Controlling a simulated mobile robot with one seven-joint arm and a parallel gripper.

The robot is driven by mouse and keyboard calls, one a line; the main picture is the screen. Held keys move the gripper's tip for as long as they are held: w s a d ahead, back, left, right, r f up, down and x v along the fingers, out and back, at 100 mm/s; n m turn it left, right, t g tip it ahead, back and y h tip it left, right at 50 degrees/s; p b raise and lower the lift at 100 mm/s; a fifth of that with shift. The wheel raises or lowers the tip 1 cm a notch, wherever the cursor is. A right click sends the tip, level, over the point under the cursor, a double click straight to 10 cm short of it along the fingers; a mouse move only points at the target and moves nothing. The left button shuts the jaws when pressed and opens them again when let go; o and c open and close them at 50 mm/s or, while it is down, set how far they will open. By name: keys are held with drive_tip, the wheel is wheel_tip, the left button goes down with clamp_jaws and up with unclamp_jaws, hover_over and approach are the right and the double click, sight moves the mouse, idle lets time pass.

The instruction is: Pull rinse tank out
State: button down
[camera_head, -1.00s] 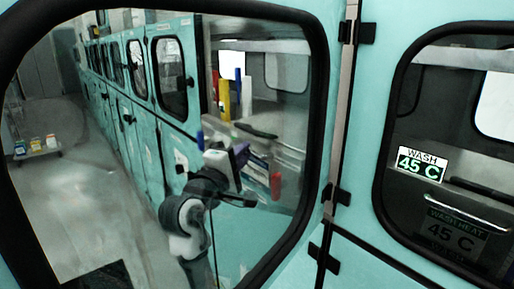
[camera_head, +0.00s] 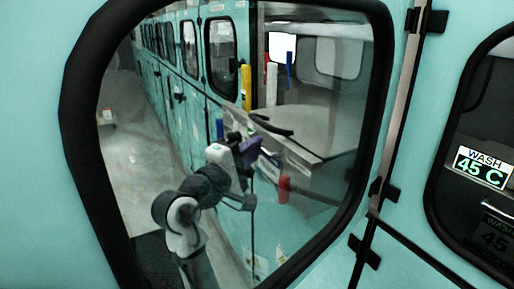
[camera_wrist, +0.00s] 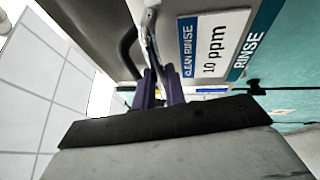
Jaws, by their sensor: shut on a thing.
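In the wrist view, the purple fingers of my gripper (camera_wrist: 158,88) are closed around a thin metal bar handle (camera_wrist: 150,35) on the front of the rinse tank. The tank's front bears a white "CLEAN RINSE 10 ppm" label (camera_wrist: 213,45) and a teal "RINSE" strip (camera_wrist: 252,45). A black curved handle is beside the bar. In the head view, I see my gripper (camera_head: 252,150) through a door window, at the front edge of a grey slab-like surface (camera_head: 318,130), which seems to be the tank top. The exact grip is hidden there.
A teal door with a black-framed window (camera_head: 385,110) stands in front of the head camera. Another unit with a "WASH 45 C" display (camera_head: 482,167) is at right. A row of teal cabinets (camera_head: 180,90) runs back along the left. The floor aisle (camera_head: 135,150) is largely clear.

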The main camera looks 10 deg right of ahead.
drive_tip(key=shift+f, duration=0.1)
drive_tip(key=c, duration=1.5)
unclamp_jaws()
drive_tip(key=shift+o, duration=0.2)
drive_tip(key=b+v, duration=0.3)
drive_tip(key=v, duration=1.1)
